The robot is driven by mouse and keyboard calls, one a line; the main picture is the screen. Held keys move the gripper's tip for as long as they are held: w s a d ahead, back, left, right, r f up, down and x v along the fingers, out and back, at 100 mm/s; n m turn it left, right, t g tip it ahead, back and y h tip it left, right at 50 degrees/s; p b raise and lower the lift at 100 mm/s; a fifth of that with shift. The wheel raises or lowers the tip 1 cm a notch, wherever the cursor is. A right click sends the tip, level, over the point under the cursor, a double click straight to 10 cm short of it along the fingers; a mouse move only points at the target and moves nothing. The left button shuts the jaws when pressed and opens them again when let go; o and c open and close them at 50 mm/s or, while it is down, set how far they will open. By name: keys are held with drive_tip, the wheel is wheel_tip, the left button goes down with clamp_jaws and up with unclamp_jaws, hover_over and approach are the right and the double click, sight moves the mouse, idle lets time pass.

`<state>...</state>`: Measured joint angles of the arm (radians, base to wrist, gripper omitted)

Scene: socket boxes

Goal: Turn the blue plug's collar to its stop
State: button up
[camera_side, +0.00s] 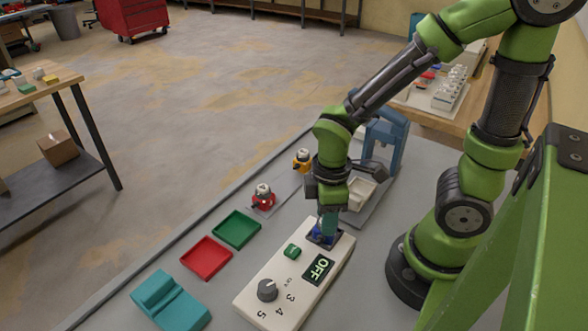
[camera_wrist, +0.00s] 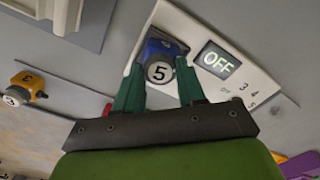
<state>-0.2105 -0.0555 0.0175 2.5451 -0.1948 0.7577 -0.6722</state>
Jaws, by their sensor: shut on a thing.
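The blue plug (camera_wrist: 159,50) stands in the dark socket at the end of the white socket box, and a round white face marked 5 shows on it in the wrist view. In the side view the blue plug (camera_side: 322,231) is partly hidden under my gripper. My gripper (camera_wrist: 161,90) points down at the plug with one green finger on each side of it, shut on it. In the side view my gripper (camera_side: 329,222) is right over the socket. The white socket box (camera_side: 262,311) carries a display (camera_side: 318,269) reading OFF, a dark knob (camera_side: 267,290) and a green button (camera_side: 292,251).
A red plug (camera_side: 263,197) and a yellow plug (camera_side: 302,160) stand on a grey strip to the left. A green tray (camera_side: 237,229), a red tray (camera_side: 206,257) and a teal block (camera_side: 171,303) lie left of the box. A blue frame (camera_side: 386,140) stands behind my gripper.

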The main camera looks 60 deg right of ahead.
drive_tip(key=shift+n, duration=1.5)
drive_tip(key=o, duration=1.5)
drive_tip(key=shift+c, duration=0.2)
drive_tip(key=shift+r, duration=3.05)
